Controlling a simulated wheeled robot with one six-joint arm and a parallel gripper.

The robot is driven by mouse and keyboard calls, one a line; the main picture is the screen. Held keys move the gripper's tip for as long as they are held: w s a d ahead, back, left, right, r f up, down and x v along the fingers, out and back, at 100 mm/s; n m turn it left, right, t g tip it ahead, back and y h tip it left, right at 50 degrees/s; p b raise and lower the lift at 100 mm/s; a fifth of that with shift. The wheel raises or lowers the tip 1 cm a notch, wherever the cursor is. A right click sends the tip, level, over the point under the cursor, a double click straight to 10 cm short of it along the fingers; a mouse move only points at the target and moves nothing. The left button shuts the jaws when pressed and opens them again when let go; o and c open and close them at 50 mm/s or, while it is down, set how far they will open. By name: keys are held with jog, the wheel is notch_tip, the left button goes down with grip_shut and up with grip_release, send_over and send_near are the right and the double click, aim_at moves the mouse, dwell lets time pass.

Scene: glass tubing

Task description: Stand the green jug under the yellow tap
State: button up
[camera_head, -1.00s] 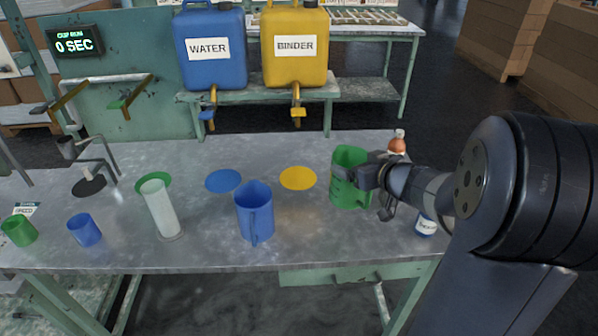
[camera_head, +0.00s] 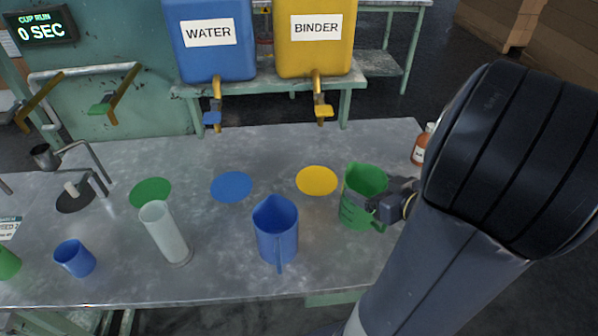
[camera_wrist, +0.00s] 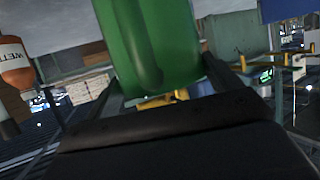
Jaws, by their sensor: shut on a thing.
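The green jug (camera_head: 358,200) is upright at the right of the workbench in the head view, just right of and in front of the yellow disc (camera_head: 317,180). My gripper (camera_head: 384,206) is shut on its right side. In the wrist view the green jug (camera_wrist: 150,45) fills the upper middle between the fingers. I cannot tell whether its base touches the bench. The yellow tap (camera_head: 322,110) hangs under the yellow BINDER tank (camera_head: 314,55), behind the yellow disc. The yellow disc is bare.
A blue jug (camera_head: 276,235) stands left of the green jug. A clear cylinder (camera_head: 164,232) and a blue cup (camera_head: 75,258) are further left. A blue disc (camera_head: 232,187) and a green disc (camera_head: 150,193) lie bare. An orange-brown bottle (camera_head: 421,148) stands behind my arm at right.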

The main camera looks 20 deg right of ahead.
jog(key=w+r+b+x, duration=0.1)
jog(key=r+b+x, duration=0.1)
jog(key=x, duration=1.6)
jog(key=shift+w+r+b, duration=0.2)
jog(key=shift+r+b, duration=0.1)
jog(key=shift+r, duration=0.45)
jog(key=shift+a, duration=0.1)
jog(key=o, duration=1.2)
jog(key=shift+f, duration=0.1)
jog(key=shift+c, duration=0.2)
